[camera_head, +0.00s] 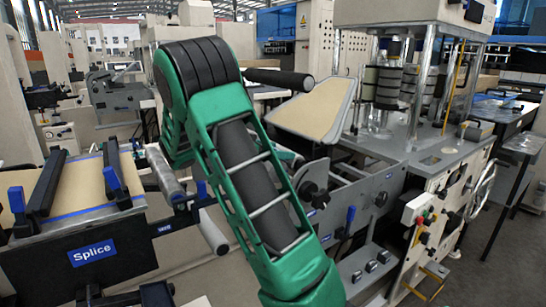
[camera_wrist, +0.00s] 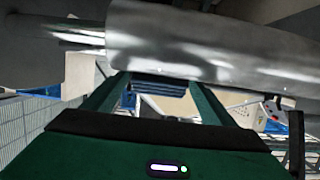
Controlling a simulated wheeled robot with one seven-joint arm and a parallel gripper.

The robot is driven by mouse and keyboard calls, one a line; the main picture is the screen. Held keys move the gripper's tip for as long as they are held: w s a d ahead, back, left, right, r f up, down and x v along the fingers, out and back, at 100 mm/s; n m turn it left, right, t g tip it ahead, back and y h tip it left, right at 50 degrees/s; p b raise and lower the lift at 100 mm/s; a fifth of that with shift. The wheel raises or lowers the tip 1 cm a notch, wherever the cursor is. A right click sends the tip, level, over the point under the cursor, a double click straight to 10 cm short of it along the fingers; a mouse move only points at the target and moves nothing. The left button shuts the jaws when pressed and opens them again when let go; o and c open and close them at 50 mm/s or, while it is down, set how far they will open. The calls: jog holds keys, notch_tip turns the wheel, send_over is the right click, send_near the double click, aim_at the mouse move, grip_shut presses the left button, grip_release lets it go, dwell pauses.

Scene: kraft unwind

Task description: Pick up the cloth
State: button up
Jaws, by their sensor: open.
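I cannot make out a cloth for certain in either view. A blue sheet-like patch (camera_head: 492,103) lies on a dark table at the far right of the head view; it is too small to tell what it is. My gripper (camera_wrist: 160,88) shows in the wrist view with its two green fingers apart and nothing seen held between them. A dark blue ribbed thing shows beyond the gap, unclear. In the head view my green arm crosses the middle and hides part of the machine; my gripper is not seen there.
A grey metal cylinder (camera_wrist: 210,45) spans the wrist view just beyond my fingertips. In the head view a splice table (camera_head: 85,215) with blue clamps stands left. A machine with rollers and a control panel (camera_head: 425,215) stands right. Open floor shows at far right.

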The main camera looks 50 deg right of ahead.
jog(key=c, duration=1.2)
